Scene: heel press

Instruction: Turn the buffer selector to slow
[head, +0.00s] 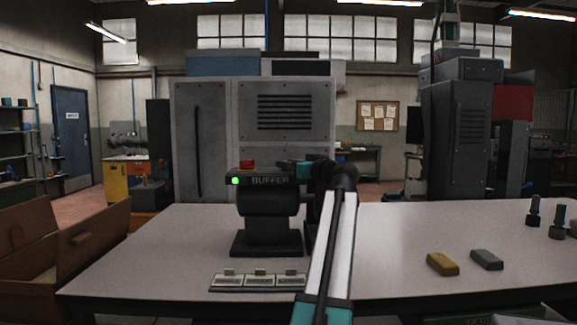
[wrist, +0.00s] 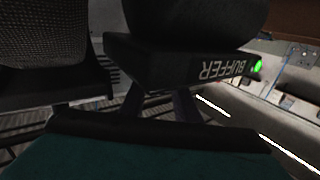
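The buffer (head: 268,203) is a dark machine on the table, with a BUFFER label and a lit green lamp (head: 235,181) at the left of its front. A red part (head: 247,163) shows on its top. My gripper (head: 305,168) is at the buffer's upper right, mostly hidden by my own arm. In the wrist view the buffer (wrist: 225,70) appears upside down and close. Two dark fingers of my gripper (wrist: 158,103) stand apart near its label edge; their tips are hard to make out. I cannot make out the selector or its setting.
Three pale labelled switches (head: 260,281) lie in front of the buffer. A yellow block (head: 442,264) and a grey block (head: 487,260) lie at right, with dark upright parts (head: 557,222) beyond. An open brown box (head: 60,250) stands at left. The table (head: 400,225) is clear between.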

